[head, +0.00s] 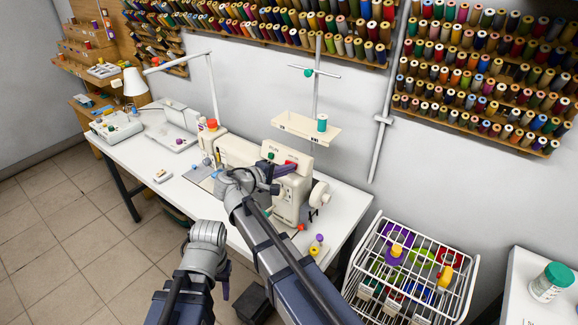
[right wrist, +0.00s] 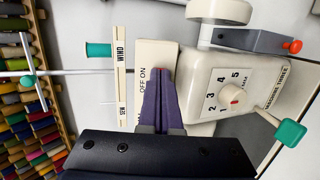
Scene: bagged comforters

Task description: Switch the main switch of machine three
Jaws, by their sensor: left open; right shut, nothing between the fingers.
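A cream sewing machine (head: 292,192) stands at the right end of the white table. In the right wrist view its side label (right wrist: 272,88) appears to read "machine three". Its upper panel (right wrist: 150,52) is marked OFF and ON, and a little red of the switch (head: 292,163) shows beside the fingers. My right gripper (head: 278,170) is shut and empty, its purple fingertips (right wrist: 158,72) at the switch. The fingers hide most of the switch, so contact and its position cannot be told. My left gripper (head: 222,277) is open and empty, low in front of the table.
A numbered dial (right wrist: 233,96) and a green-knobbed lever (right wrist: 290,132) are near the panel. A thread stand (head: 308,128) with a green spool rises behind the machine. A white wire basket (head: 412,270) stands right of the table. Tiled floor (head: 60,225) at left is clear.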

